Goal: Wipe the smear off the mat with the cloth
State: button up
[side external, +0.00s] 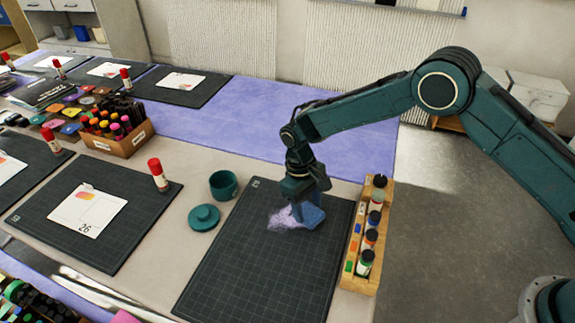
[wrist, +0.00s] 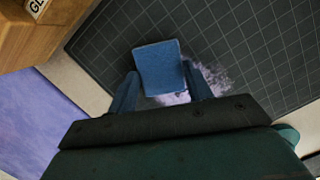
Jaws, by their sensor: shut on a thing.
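The blue cloth (side external: 311,214) is a folded block held in my gripper (side external: 304,200), low over the dark gridded mat (side external: 262,264). In the wrist view the cloth (wrist: 159,68) sits between the two fingers of my gripper (wrist: 160,82), which are shut on it. The pale lilac smear (side external: 284,217) lies on the mat just left of the cloth in the side view. In the wrist view the smear (wrist: 207,80) shows beside and below the cloth, partly hidden by the fingers. I cannot tell whether the cloth touches the mat.
A wooden rack (side external: 367,235) of capped bottles stands along the mat's right edge. A teal pot (side external: 223,184) and its round lid (side external: 204,217) stand left of the mat. Another mat (side external: 60,235) with a card and a glue stick (side external: 158,174) lies farther left.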

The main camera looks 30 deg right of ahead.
aim_at(282, 211)
jog(key=shift+w+a, duration=0.65)
jog(key=shift+a, duration=0.1)
jog(key=shift+w+a, duration=0.85)
jog(key=shift+w, duration=0.05)
jog(key=shift+w+a, duration=0.1)
jog(key=shift+w+a+f, duration=0.1)
jog(key=shift+w+a, duration=0.75)
jog(key=shift+w+a, duration=0.25)
jog(key=shift+a, duration=0.1)
jog(key=shift+w+a, duration=0.65)
